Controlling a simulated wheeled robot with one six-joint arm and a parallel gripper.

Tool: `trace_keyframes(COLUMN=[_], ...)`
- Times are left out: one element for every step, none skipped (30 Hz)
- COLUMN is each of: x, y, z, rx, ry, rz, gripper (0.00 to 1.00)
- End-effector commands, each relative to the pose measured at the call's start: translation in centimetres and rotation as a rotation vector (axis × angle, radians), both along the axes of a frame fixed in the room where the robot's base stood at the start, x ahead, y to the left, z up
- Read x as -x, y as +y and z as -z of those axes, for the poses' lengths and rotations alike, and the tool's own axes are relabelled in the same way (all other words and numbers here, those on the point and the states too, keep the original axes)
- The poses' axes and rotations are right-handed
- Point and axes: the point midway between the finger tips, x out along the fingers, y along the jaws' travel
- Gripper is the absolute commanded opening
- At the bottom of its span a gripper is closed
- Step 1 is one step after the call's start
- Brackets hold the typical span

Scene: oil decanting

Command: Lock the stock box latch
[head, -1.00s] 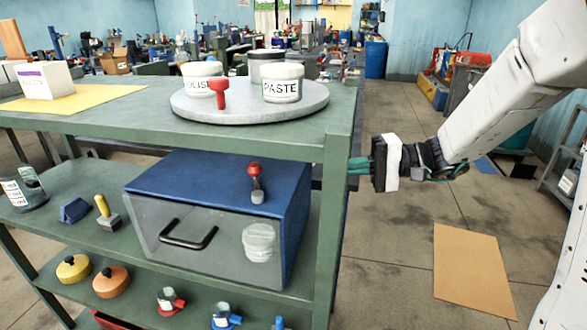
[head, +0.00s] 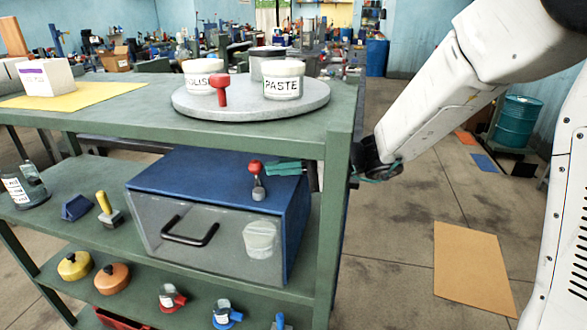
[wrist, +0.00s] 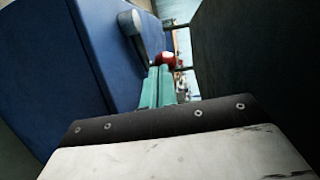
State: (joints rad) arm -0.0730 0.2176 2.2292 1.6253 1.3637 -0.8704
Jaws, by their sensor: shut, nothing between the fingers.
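The stock box (head: 190,185) is blue with a clear front panel and sits on the shelf under the bench top. Its latch (head: 257,178) is a grey lever with a red knob near the top front edge, standing roughly upright, knob up. My gripper (head: 270,168) reaches in from the right past the shelf post; its teal fingers are shut and empty, with the tips just right of the lever below the knob. The wrist view shows the fingers (wrist: 157,88) close to the red knob (wrist: 166,59) and the grey lever (wrist: 135,35). Whether they touch I cannot tell.
The green shelf post (head: 336,210) stands in front of my wrist. The bench top (head: 130,118) closes off the space above the box. A grey turntable (head: 250,110) with jars is on top. A jar (head: 260,239) shows behind the clear panel. Open floor lies right.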

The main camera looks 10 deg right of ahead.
Motion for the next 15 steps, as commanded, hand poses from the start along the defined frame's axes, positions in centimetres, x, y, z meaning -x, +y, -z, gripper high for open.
trace_keyframes(x=[0.0, -0.01, -0.01, -0.01, -0.01, -0.01, -0.01, -0.04, -0.15, -0.29, -0.43, -0.56, -0.58, -0.57, -0.56], y=[0.02, 0.02, 0.01, 0.0, -0.01, -0.01, -0.01, 0.04, 0.24, 0.45, 0.66, 0.79, 0.77, 0.74, 0.73], z=[-0.02, -0.02, -0.02, -0.01, -0.01, -0.01, -0.01, 0.0, 0.01, 0.02, 0.03, 0.01, -0.01, -0.01, -0.01], rx=[0.0, 0.0, 0.0, 0.0, 0.0, 0.0, 0.0, 0.0, 0.0, 0.0, 0.001, 0.001, 0.001, 0.001, 0.001], ry=[0.0, 0.0, 0.0, 0.0, 0.0, 0.0, 0.0, 0.0, 0.0, 0.0, 0.0, -0.001, -0.001, -0.001, -0.001], rz=[0.0, 0.0, 0.0, 0.0, 0.0, 0.0, 0.0, 0.0, -0.001, -0.001, -0.001, 0.0, 0.001, 0.001, 0.001], gripper=[0.0, 0.0, 0.0, 0.0, 0.0, 0.0, 0.0, 0.0, 0.0, 0.0, 0.0, 0.0, 0.0, 0.0, 0.0])
